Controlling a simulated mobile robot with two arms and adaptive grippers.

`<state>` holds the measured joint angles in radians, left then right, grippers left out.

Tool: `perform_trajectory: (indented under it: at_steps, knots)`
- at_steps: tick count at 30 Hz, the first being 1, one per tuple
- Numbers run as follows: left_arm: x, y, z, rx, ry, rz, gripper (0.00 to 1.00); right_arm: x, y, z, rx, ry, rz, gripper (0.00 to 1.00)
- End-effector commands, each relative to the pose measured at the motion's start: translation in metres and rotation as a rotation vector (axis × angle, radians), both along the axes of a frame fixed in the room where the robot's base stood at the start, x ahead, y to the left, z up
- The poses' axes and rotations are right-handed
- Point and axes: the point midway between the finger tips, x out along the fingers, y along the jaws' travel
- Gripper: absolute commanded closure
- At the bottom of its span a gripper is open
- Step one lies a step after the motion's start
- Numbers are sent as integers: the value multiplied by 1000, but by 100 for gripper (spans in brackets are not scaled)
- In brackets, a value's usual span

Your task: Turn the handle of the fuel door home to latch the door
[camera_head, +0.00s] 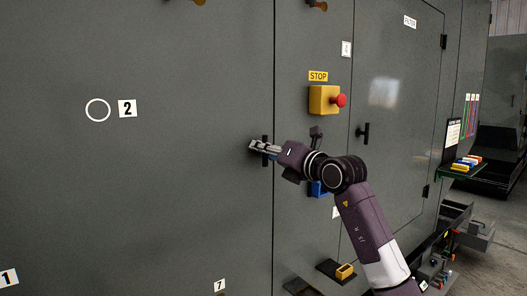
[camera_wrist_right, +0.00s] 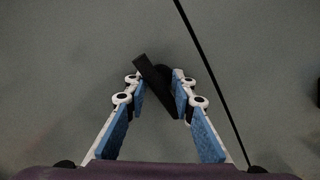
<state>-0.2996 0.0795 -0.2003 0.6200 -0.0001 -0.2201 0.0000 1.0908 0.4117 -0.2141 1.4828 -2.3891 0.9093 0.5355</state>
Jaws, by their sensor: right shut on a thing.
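In the head view a dark handle (camera_head: 264,160) stands on the large grey door panel (camera_head: 200,130), just left of a vertical seam. It looks close to upright. My right gripper (camera_head: 262,148) reaches it from the right and is shut on it. In the right wrist view the dark handle bar (camera_wrist_right: 154,84) lies slanted between the blue-padded fingers of my right gripper (camera_wrist_right: 160,88). The bar runs nearly parallel to the seam line, slightly more tilted. My fingers hide part of the handle in the head view. My left gripper is not in view.
A yellow box with a red stop button (camera_head: 339,100) sticks out above my right arm. A second dark handle (camera_head: 363,133) is on the panel to the right. A blue part (camera_head: 318,188) sits behind my arm. A green shelf (camera_head: 460,171) holds coloured blocks at far right.

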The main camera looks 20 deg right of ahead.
Motion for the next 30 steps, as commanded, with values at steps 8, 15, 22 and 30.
perform_trajectory:
  at_steps: [8,15,22,30]
  knots:
    - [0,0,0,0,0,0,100,0,0,0,7,1,2,66]
    - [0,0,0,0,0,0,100,0,0,0,3,0,1,61]
    - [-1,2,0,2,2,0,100,-9,-4,0,0,-1,1,61]
    - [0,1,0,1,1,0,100,-55,-21,-1,-2,-1,-1,61]
